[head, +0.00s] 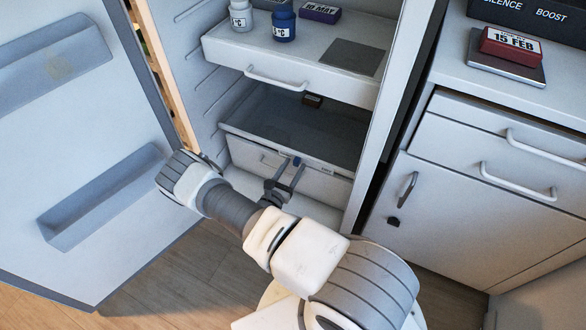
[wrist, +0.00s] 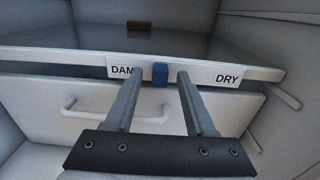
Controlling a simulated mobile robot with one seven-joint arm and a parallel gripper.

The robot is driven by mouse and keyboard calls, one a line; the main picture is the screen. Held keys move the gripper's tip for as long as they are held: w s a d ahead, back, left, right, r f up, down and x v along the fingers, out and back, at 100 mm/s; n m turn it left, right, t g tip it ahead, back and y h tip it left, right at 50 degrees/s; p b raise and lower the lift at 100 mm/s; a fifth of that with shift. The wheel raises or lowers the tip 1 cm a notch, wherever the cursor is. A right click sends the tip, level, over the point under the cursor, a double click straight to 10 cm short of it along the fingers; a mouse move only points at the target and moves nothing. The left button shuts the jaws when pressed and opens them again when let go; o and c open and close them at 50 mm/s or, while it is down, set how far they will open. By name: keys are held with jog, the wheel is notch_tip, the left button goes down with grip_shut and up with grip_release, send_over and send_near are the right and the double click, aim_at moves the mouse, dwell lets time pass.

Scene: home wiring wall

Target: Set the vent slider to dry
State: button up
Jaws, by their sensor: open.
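The vent slider is a small blue knob (wrist: 160,75) on the front edge of a shelf inside the open fridge. The DRY label (wrist: 228,78) is farther right on the same strip. In the head view the blue knob (head: 297,161) shows just beyond my fingertips. My gripper (wrist: 161,88) is open, with one finger on each side of the knob in the picture. Whether either finger touches it I cannot tell.
Below the strip is a drawer with a handle (wrist: 115,117). A small brown box (head: 312,100) lies behind it. Above, a pull-out shelf (head: 225,50) holds jars and a dated box (head: 320,12). The fridge door (head: 60,120) stands open at left; cabinets (head: 480,190) are at right.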

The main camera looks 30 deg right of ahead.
jog(key=shift+d, duration=0.1)
grip_shut()
dwell(1.4)
